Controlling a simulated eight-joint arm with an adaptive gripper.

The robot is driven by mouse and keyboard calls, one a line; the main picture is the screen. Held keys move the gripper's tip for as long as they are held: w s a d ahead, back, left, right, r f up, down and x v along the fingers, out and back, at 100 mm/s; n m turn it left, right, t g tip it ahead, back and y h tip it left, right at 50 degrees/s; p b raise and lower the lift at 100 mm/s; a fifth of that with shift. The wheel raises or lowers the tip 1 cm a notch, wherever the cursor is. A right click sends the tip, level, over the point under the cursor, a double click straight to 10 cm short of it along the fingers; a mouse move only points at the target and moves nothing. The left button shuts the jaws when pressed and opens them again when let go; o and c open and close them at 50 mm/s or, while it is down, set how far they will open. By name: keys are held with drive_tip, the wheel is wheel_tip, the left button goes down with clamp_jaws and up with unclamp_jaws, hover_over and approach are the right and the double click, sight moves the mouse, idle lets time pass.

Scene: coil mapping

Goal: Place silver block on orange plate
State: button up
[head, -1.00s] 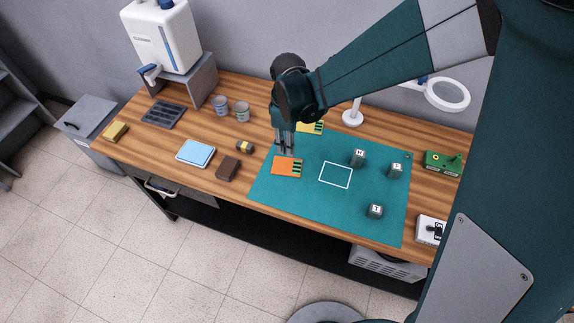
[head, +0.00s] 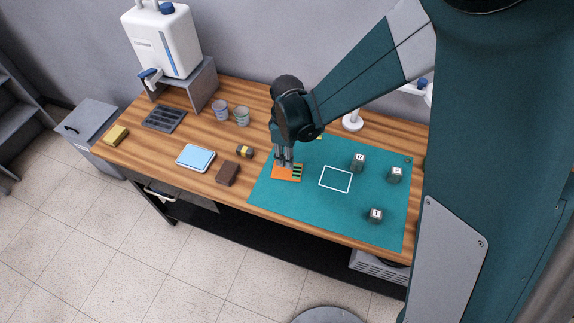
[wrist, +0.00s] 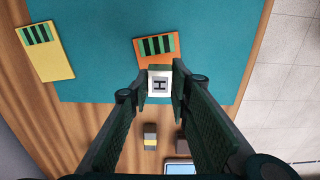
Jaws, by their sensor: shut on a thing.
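The orange plate (head: 287,173) with dark and green stripes lies on the left part of the teal mat (head: 330,220). My gripper (head: 284,163) points down at the plate's back edge in the head view. In the wrist view, my gripper (wrist: 159,82) is shut on a block (wrist: 160,84) with a pale, silvery face lettered H and dark green sides. The block overlaps the near edge of the orange plate (wrist: 170,42) there. I cannot tell whether it touches the plate. In the head view the fingers hide the block.
Several lettered grey blocks, such as one at the mat's front (head: 376,216), stand around a white square outline (head: 336,179). A yellow plate (wrist: 48,54) lies at the mat's edge. A brown block (head: 227,173) and blue pad (head: 195,158) lie left of the mat.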

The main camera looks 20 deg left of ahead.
sight(287, 170)
drive_tip(key=shift+f, duration=0.4)
drive_tip(key=shift+f, duration=2.05)
drive_tip(key=shift+f+b, duration=0.25)
drive_tip(key=shift+b, duration=0.05)
drive_tip(key=o, duration=0.9)
drive_tip(key=shift+r, duration=0.1)
drive_tip(key=shift+r, duration=0.1)
drive_tip(key=shift+r+p, duration=0.4)
drive_tip(key=shift+r, duration=5.65)
